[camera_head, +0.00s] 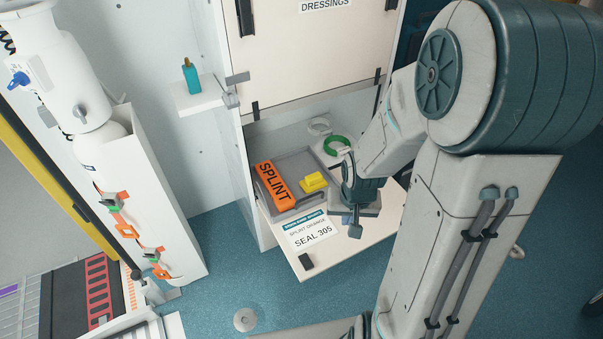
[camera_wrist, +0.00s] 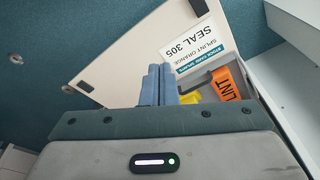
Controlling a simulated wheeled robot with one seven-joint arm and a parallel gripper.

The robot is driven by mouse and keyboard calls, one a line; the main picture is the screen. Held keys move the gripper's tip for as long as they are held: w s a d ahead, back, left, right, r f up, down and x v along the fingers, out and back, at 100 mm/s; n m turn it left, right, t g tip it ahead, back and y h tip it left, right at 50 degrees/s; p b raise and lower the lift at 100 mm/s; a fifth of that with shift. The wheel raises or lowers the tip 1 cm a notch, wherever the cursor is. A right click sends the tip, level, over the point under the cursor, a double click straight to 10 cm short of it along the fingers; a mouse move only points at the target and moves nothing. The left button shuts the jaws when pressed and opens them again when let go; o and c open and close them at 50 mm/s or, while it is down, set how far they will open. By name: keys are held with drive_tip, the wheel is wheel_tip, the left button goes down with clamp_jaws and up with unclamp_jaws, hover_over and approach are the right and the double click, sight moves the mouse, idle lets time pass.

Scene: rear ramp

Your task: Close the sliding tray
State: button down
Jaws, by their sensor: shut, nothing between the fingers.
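The sliding tray (camera_head: 325,262) is a white board that sticks out of the cabinet's lower opening at an angle. A label reading SEAL 305 (camera_head: 311,232) and a small black piece (camera_head: 306,261) are on it near the outer edge. In the wrist view the tray (camera_wrist: 125,75) lies beyond the fingers. My gripper (camera_head: 355,230) is over the tray's right part, fingers pointing down. In the wrist view the gripper (camera_wrist: 158,86) has its two blue-grey fingers together and empty. I cannot tell whether they touch the tray. My arm hides the tray's right side.
A grey bin (camera_head: 322,165) holds an orange splint pack (camera_head: 272,184) and a yellow block (camera_head: 313,183). A green ring (camera_head: 337,145) and a white roll (camera_head: 319,126) lie behind. The cabinet's left wall (camera_head: 250,205) borders the opening. Blue floor (camera_head: 225,250) is clear in front.

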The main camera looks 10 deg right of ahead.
drive_tip(key=w+a+f+m+t+y+b, duration=0.2)
drive_tip(key=w+f+m+t+y, duration=0.1)
drive_tip(key=w+f+m+t, duration=0.4)
drive_tip(key=w+f+m, duration=0.3)
drive_tip(key=f+m, duration=0.1)
drive_tip(key=f, duration=0.1)
drive_tip(key=shift+m+t, duration=0.4)
drive_tip(key=shift+w+a+f+b, duration=0.1)
drive_tip(key=shift+w+f+b, duration=0.1)
drive_tip(key=shift+b, duration=0.75)
drive_tip(key=b, duration=0.3)
drive_tip(key=shift+w+a+f+b, duration=0.1)
drive_tip(key=shift+a+f+b, duration=0.1)
drive_tip(key=shift+f+b, duration=0.15)
